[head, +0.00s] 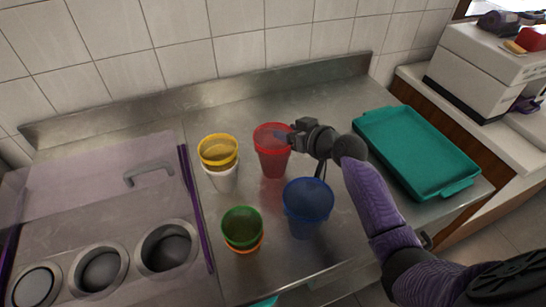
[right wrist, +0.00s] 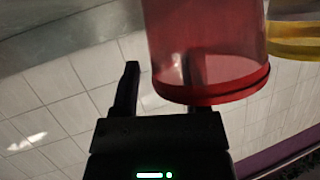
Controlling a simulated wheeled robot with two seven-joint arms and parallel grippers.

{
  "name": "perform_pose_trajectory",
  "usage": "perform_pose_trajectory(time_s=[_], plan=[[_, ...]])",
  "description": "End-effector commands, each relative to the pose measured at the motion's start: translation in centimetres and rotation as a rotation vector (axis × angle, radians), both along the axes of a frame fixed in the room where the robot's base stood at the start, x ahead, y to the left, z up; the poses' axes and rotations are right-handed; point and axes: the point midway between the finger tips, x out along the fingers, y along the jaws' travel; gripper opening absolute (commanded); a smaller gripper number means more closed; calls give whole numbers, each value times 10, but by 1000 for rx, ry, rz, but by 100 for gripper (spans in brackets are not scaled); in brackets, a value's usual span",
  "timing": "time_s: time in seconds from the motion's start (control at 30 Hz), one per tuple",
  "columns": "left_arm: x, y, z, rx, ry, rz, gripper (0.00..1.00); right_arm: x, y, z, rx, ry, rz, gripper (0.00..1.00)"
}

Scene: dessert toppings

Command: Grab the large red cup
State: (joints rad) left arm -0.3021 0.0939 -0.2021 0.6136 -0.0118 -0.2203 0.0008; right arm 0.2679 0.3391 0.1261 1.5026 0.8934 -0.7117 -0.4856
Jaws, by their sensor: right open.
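The large red cup (head: 272,158) stands upright on the steel counter, right of the yellow and white cups. It is translucent and shows inverted in the right wrist view (right wrist: 208,45). My right gripper (head: 286,137) is at the right side of its rim, open. In the right wrist view my right gripper (right wrist: 160,78) has one finger clear of the cup and the other showing through the red wall, so the rim seems to lie between them. I cannot tell whether either finger touches it. My left gripper is not in view.
A blue cup (head: 307,203) stands in front, below my right forearm. A green cup (head: 242,226) stands front left, and a yellow cup (head: 218,150) stacked with a white cup (head: 222,178) at left. A teal tray (head: 416,150) lies right. The steel counter (head: 310,100) behind is clear.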

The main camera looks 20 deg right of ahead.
Motion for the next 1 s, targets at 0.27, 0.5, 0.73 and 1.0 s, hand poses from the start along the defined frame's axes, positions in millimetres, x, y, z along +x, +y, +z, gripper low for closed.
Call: perform_pose_trajectory(time_s=[0.27, 0.5, 0.73, 1.0], plan=[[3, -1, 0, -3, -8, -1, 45, 2, 1, 0, 0, 1, 0, 45], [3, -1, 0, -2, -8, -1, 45, 1, 1, 0, 0, 1, 0, 0], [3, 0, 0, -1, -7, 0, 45, 1, 1, -1, 0, 2, 0, 0], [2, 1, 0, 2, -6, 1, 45, 1, 1, -1, 0, 2, 0, 0]])
